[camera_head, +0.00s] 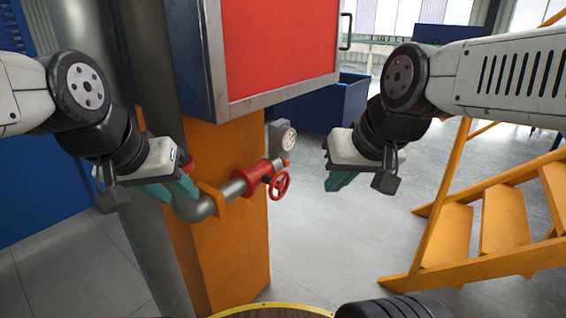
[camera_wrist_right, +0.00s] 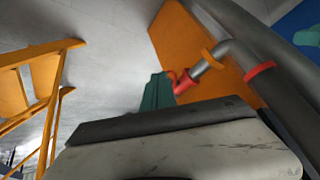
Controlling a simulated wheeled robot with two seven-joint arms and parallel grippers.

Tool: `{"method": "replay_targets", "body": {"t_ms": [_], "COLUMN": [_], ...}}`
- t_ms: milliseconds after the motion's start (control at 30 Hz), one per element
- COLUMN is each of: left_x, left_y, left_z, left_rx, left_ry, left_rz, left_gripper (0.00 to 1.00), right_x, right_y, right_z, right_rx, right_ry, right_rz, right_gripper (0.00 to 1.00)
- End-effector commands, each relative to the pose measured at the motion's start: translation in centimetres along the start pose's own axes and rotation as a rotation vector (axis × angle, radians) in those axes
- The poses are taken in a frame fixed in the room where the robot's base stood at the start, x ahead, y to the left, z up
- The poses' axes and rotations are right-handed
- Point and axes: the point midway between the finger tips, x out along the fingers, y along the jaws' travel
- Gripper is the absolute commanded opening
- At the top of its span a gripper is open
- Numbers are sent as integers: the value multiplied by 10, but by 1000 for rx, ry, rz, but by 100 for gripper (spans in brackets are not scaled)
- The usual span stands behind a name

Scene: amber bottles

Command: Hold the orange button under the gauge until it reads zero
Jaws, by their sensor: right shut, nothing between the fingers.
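The round pale gauge (camera_head: 289,138) sits on a grey box on the orange column, in the middle of the head view. The small orange button (camera_head: 286,163) is just below it, above the red handwheel. My right gripper (camera_head: 338,184) is shut and empty, to the right of the button and apart from it. In the right wrist view, its teal fingers (camera_wrist_right: 157,92) overlap the end of the red pipe section; gauge and button cannot be made out there. My left gripper (camera_head: 170,192) looks open and empty, left of the pipe elbow. The gauge's needle is too small to read.
A grey pipe (camera_head: 232,188) with a red section (camera_head: 257,171) and a red handwheel (camera_head: 280,185) runs along the orange column (camera_head: 230,250). A red-panelled cabinet (camera_head: 280,45) hangs above. Yellow stairs (camera_head: 475,225) stand at the right. Floor between column and stairs is clear.

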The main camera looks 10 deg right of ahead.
Motion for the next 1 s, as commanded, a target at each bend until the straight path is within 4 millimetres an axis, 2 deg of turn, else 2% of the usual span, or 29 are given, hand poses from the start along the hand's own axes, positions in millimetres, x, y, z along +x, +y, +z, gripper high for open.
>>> {"method": "replay_targets", "body": {"t_ms": [167, 467, 700, 900, 1000], "left_x": [0, 0, 0, 0, 0], "left_y": [0, 0, 0, 0, 0], "left_z": [0, 0, 0, 0, 0], "left_rx": [0, 0, 0, 0, 0], "left_ry": [0, 0, 0, 0, 0], "left_rz": [0, 0, 0, 0, 0], "left_gripper": [39, 39, 39, 39, 39], "right_x": [19, 90, 164, 236, 274], "right_y": [14, 56, 88, 110, 120], "right_z": [-35, -132, -192, -224, -232], "right_rx": [106, 410, 632, 810, 900], "right_ry": [31, 162, 267, 333, 354], "right_rz": [37, 95, 70, -1, -51], "right_gripper": [0, 0, 0, 0, 0]}}
